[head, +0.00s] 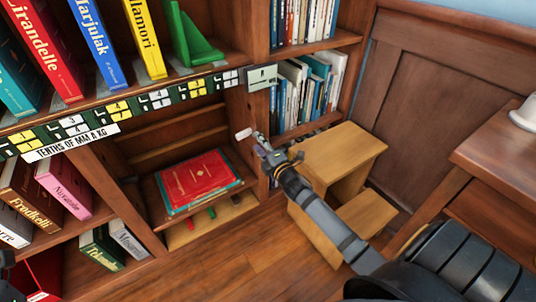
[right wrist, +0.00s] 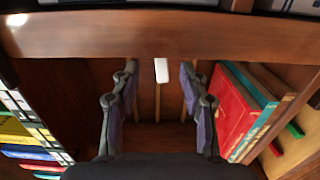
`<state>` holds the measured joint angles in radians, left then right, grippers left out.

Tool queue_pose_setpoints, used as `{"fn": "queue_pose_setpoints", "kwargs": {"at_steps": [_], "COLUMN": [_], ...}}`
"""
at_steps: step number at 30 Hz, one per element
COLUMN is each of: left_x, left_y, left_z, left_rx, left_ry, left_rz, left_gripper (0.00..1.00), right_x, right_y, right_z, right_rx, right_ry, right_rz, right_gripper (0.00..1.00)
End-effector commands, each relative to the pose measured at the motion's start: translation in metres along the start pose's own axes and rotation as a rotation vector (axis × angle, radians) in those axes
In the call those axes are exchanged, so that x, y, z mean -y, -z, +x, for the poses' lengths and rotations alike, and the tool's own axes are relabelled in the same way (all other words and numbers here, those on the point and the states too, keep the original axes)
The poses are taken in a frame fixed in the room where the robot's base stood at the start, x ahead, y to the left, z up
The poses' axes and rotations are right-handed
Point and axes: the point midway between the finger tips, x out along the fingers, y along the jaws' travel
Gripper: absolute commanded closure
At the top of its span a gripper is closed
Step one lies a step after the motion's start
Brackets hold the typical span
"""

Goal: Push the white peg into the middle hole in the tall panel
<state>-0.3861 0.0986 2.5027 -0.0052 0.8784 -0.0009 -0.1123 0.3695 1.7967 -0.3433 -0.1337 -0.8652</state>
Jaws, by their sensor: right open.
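The white peg (head: 243,134) sticks out sideways from the tall panel (head: 262,108), the wooden upright between two bookcase bays. My right gripper (head: 261,146) is at this panel, close beside the peg. In the right wrist view the white peg (right wrist: 161,70) shows between the two spread fingers of the right gripper (right wrist: 160,82), with a gap on either side. The right gripper is open and holds nothing. The panel's front edge (right wrist: 230,42) crosses the top of that view.
A red book (head: 200,180) lies flat on a low shelf in the left bay. A wooden step stool (head: 345,150) stands close to the right arm. A desk (head: 490,165) is at the right. Shelves of books flank the panel.

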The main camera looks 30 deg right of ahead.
Motion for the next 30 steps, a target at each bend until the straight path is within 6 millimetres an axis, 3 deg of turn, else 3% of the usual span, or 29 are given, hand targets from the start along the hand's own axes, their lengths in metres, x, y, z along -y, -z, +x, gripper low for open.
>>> {"fn": "queue_pose_setpoints", "kwargs": {"at_steps": [6, 13, 30], "left_x": [0.0, 0.0, 0.0], "left_y": [0.0, 0.0, 0.0], "left_z": [0.0, 0.0, 0.0], "left_rx": [0.0, 0.0, 0.0], "left_ry": [0.0, 0.0, 0.0], "left_rz": [0.0, 0.0, 0.0], "left_gripper": [0.55, 0.55, 0.55], "right_x": [0.001, 0.001, -0.001], "right_y": [0.001, 0.0, 0.001], "right_z": [-0.035, -0.061, -0.069], "right_rx": [-0.002, -0.001, -0.002], "right_ry": [0.002, 0.002, -0.003], "right_rz": [-0.005, -0.003, 0.003], "right_gripper": [0.56, 0.56, 0.56]}}
